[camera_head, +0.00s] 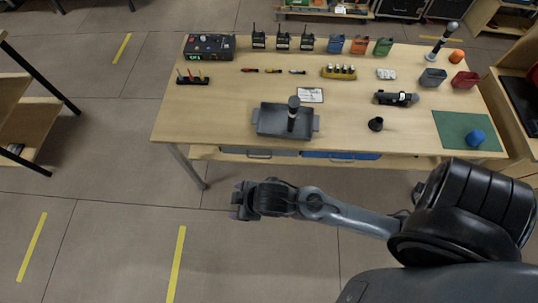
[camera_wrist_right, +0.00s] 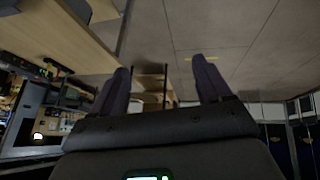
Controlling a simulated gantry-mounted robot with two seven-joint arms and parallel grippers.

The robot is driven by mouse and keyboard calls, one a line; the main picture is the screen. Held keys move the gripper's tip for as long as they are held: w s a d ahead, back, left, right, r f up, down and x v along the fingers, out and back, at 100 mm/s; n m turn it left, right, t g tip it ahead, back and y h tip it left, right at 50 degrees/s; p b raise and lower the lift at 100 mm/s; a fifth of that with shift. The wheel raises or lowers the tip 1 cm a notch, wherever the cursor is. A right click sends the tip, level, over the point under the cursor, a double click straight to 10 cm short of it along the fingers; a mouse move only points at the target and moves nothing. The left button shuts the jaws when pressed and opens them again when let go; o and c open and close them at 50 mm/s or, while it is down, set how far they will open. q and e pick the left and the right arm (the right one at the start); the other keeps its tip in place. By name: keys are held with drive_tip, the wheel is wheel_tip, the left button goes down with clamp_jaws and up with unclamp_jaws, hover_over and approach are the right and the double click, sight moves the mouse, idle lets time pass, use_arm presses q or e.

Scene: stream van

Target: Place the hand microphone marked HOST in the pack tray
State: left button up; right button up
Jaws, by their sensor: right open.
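A grey two-handled tray (camera_head: 263,127) stands near the front edge of the table. A dark hand microphone (camera_head: 293,112) stands upright in it, round head up. Any HOST marking is too small to read. A white card (camera_head: 310,95) with unreadable print lies behind the tray. My right gripper (camera_head: 238,201) is in front of the table, clear of the tray and empty. The right wrist view shows its two fingers (camera_wrist_right: 163,82) wide apart. My left gripper is not in view.
A dark cylindrical device (camera_head: 396,99) and a small black cup (camera_head: 376,124) lie right of the tray. A green mat (camera_head: 452,124) holds a blue ball (camera_head: 476,137). Radios and a mixer (camera_head: 209,47) line the back. The floor at front left is clear.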

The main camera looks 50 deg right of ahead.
drive_tip(key=s+d+m+g+h, duration=0.1)
drive_tip(key=s+d+m, duration=0.3)
drive_tip(key=s+d, duration=0.4)
drive_tip(key=shift+s+f+m+g, duration=0.3)
drive_tip(key=shift+s+f+g, duration=0.1)
drive_tip(key=shift+g, duration=0.4)
drive_tip(key=shift+r, duration=0.1)
wheel_tip(320, 180, up, 14)
drive_tip(key=p, duration=1.3)
drive_tip(key=shift+p, duration=0.35)
drive_tip(key=shift+a, duration=0.1)
